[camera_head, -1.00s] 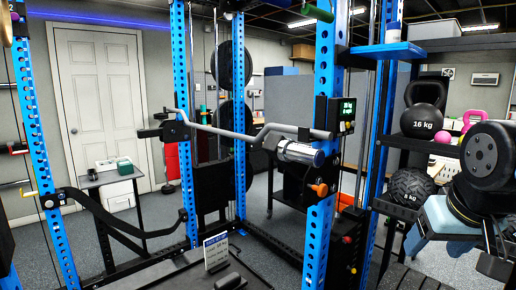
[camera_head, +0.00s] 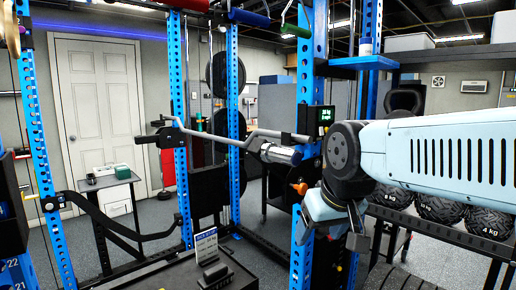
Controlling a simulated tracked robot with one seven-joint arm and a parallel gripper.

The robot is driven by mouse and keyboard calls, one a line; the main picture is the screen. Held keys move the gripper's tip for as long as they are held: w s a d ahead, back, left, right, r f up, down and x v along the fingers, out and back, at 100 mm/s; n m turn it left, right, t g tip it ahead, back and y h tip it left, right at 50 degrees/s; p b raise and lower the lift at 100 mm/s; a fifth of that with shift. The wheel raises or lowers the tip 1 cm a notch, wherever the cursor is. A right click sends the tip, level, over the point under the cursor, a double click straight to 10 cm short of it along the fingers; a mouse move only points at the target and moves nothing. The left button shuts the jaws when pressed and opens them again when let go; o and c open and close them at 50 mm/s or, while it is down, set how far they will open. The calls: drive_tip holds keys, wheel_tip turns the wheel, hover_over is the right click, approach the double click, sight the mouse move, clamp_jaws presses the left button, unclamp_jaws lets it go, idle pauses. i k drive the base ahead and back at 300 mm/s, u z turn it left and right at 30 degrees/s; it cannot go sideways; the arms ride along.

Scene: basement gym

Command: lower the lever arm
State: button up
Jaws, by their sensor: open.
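A grey cranked lever arm (camera_head: 230,140) runs raised and roughly level from the right blue upright towards the back left. Its far end carries a black handle piece (camera_head: 163,136), and a silver sleeve (camera_head: 280,153) sits near the right upright. A second, black lever arm (camera_head: 110,223) hangs lower at the left upright. My gripper (camera_head: 345,238) is at the right, low in front of the right upright. It is open and apart from both lever arms. My own arm hides part of its fingers and the area behind.
Blue rack uprights (camera_head: 308,110) frame the bay. An orange knob (camera_head: 299,187) is on the right upright. A small sign (camera_head: 206,245) stands on a dark platform at the front. Medicine balls (camera_head: 440,208) lie on the right shelf. A small table (camera_head: 105,182) stands behind left.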

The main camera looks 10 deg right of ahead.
sight(279, 160)
drive_tip(key=u, duration=0.6)
drive_tip(key=k, duration=1.35)
drive_tip(key=z, duration=0.8)
drive_tip(key=i, duration=1)
